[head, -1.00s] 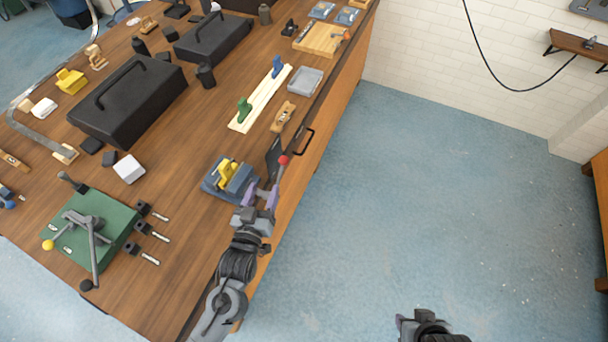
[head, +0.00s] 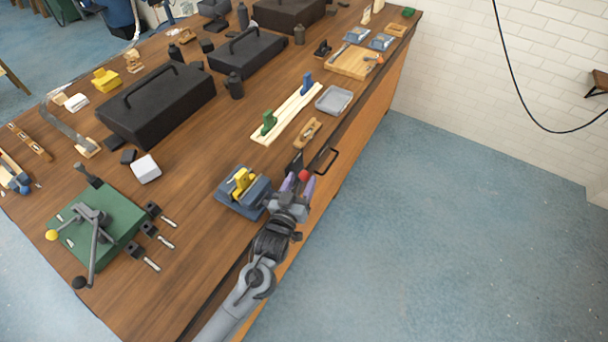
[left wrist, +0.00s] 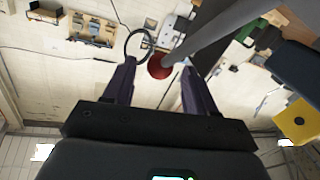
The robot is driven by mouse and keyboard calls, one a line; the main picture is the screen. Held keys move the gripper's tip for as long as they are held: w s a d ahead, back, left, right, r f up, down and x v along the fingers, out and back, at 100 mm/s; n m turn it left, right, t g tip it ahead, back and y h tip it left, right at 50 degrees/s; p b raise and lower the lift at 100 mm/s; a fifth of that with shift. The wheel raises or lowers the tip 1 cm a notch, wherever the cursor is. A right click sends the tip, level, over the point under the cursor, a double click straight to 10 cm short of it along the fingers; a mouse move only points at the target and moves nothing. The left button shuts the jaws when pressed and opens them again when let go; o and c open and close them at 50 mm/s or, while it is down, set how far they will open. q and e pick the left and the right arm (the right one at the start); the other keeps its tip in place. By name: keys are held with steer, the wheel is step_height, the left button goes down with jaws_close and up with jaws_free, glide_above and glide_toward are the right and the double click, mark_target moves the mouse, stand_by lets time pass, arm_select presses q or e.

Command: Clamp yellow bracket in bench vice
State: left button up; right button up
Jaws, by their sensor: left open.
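The blue-grey bench vice (head: 258,198) sits near the bench's right edge. The yellow bracket (head: 241,180) stands in the vice's jaw area; I cannot tell how tightly it is held. The vice handle ends in a red knob (head: 304,176). My left gripper (head: 301,182) is open at the knob, with its purple fingers on either side. In the left wrist view, the red knob (left wrist: 159,67) lies between the open fingers (left wrist: 156,72), with the grey handle bar running up to the right. The yellow bracket (left wrist: 298,120) shows at the right edge there.
A green-based press (head: 100,235) stands at the bench's near left. Black toolboxes (head: 160,100) stand farther back. A wooden plane (head: 307,132), a grey tray (head: 334,99) and a pale board (head: 285,115) lie beyond the vice. Open floor lies right of the bench.

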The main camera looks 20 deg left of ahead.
arm_select(q)
steer(key=shift+w, duration=1.45)
steer(key=shift+c, duration=0.4)
jaws_close()
